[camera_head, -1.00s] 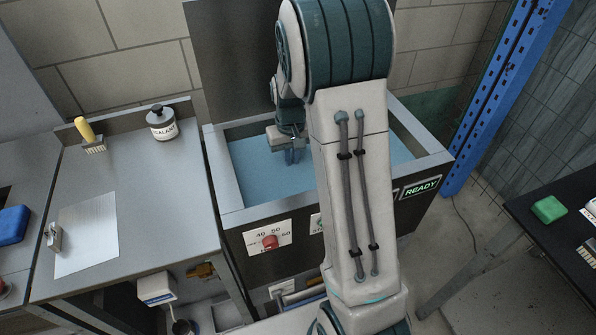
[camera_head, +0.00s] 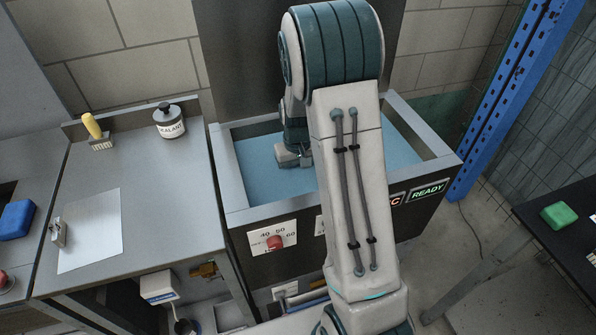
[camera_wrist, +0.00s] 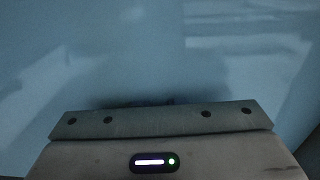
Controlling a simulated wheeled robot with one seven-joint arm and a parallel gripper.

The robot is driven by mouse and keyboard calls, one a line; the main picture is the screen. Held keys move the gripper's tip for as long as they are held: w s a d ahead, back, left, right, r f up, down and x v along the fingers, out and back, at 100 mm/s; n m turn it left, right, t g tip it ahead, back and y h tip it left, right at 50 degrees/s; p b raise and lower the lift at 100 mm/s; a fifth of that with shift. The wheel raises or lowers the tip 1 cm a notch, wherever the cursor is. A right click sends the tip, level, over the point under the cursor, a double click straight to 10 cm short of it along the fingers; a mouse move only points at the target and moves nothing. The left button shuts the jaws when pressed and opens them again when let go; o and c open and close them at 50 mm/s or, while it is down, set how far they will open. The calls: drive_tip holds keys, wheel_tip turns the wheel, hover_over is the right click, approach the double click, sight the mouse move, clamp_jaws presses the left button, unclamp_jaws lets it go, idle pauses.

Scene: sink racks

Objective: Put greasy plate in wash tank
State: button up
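The wash tank (camera_head: 223,168) stands in the middle, open at the top and filled with blue liquid (camera_head: 262,163). My gripper (camera_head: 290,160) is inside the tank, low at the liquid, partly behind my arm. In the wrist view its body (camera_wrist: 160,122) shows along the bottom against the blue liquid. Its fingers are hidden in both views, so I cannot tell open from shut. I see no greasy plate in the gripper or in the liquid; a faint dark patch lies just beyond the gripper body.
The left bench holds a brush (camera_head: 97,132), a sealant jar (camera_head: 170,121), a pale flat sheet (camera_head: 92,230) and a small metal piece (camera_head: 58,232). A blue upright post (camera_head: 505,100) stands right of the tank. A dark table with a green block (camera_head: 558,215) is at the right.

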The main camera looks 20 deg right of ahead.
drive_tip(key=o, duration=0.3)
drive_tip(key=shift+o, duration=0.2)
drive_tip(key=shift+r+p, duration=0.5)
drive_tip(key=shift+r, duration=0.1)
wheel_tip(320, 180, up, 11)
drive_tip(key=s+a+r+t, duration=0.1)
drive_tip(key=s+a+r, duration=0.1)
drive_tip(key=s, duration=0.8)
drive_tip(key=s+a+r+t, duration=0.1)
drive_tip(key=s+r, duration=0.3)
drive_tip(key=s, duration=0.7)
drive_tip(key=shift+s+a+r+t, duration=0.2)
drive_tip(key=shift+a+r+t, duration=0.15)
drive_tip(key=shift+a, duration=0.45)
